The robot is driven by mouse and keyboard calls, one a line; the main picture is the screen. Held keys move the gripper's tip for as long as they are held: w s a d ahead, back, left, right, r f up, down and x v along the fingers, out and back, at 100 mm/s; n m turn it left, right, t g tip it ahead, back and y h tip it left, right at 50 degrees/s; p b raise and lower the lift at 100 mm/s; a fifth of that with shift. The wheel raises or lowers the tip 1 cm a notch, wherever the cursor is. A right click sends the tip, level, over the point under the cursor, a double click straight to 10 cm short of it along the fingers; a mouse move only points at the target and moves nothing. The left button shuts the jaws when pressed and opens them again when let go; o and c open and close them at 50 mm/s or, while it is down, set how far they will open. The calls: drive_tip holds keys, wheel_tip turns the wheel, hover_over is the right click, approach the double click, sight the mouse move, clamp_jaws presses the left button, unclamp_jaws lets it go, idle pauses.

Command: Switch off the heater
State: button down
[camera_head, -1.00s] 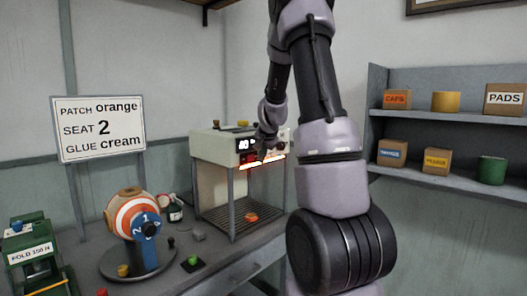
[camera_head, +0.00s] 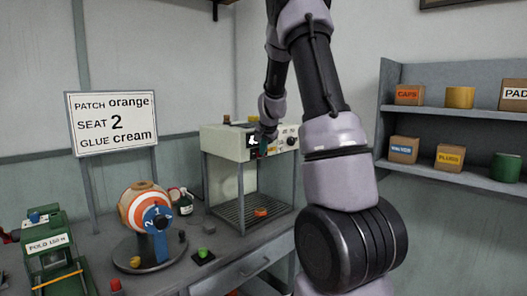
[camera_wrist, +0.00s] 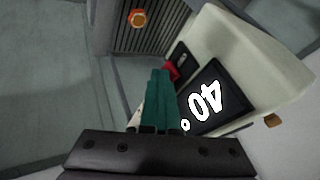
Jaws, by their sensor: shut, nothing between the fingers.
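The heater (camera_head: 222,143) is a cream box on legs above a slatted rack (camera_head: 244,214) on the bench. Its dark front panel has a lit display (camera_wrist: 205,97) reading 40°, upside down in the wrist view. A red switch (camera_wrist: 171,69) lies beside the display, partly hidden behind my fingertips. No orange glow shows under the heater. My gripper (camera_wrist: 160,72) has teal fingers, shut and empty, with the tips at or very close to the red switch; contact cannot be told. In the head view, my gripper (camera_head: 262,151) is at the heater's front, partly hidden by my arm.
An orange round piece (camera_head: 261,212) lies on the rack. A striped ball (camera_head: 143,209) on a round stand, a green press (camera_head: 50,252) and a green button (camera_head: 203,252) are on the bench at left. Shelves (camera_head: 455,115) with boxes stand at right.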

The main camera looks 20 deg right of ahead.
drive_tip(key=shift+w+r, duration=0.1)
drive_tip(key=shift+w, duration=0.05)
drive_tip(key=shift+w+d, duration=0.1)
drive_tip(key=shift+d, duration=0.55)
